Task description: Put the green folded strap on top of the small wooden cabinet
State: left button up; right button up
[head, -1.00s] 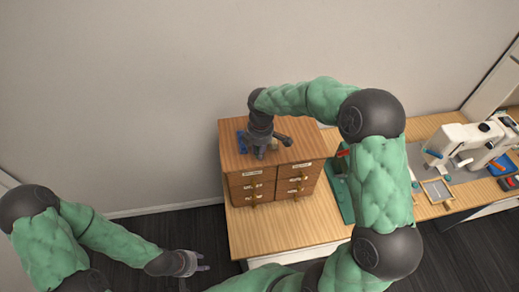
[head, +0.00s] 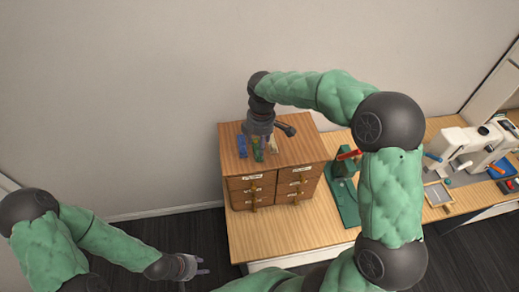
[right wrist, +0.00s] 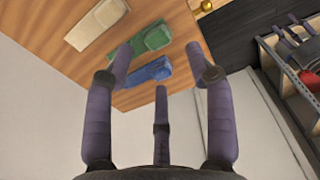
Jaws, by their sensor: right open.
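The green folded strap (head: 258,153) lies on top of the small wooden cabinet (head: 300,150), between a blue folded strap (head: 241,146) and a cream one (head: 273,146). My right gripper (head: 259,138) is open and empty just above the straps, covering part of the green one in the head view. In the right wrist view, the green strap (right wrist: 135,45) shows beyond the spread fingers, with the blue strap (right wrist: 149,72) nearer; one finger overlaps the green strap's edge in the picture. My left gripper (head: 200,268) is low at the left, away from the cabinet, with its fingers apart and empty.
The cabinet has labelled drawers and stands on a wooden table (head: 290,233). A green tool with a red handle (head: 345,190) stands right of it, close to my right arm. A white sewing machine (head: 470,145) and small trays are farther right. A wall is behind.

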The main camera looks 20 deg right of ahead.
notch_tip(320, 180, up, 5)
jog(key=shift+s+r, duration=0.1)
dwell(0.7)
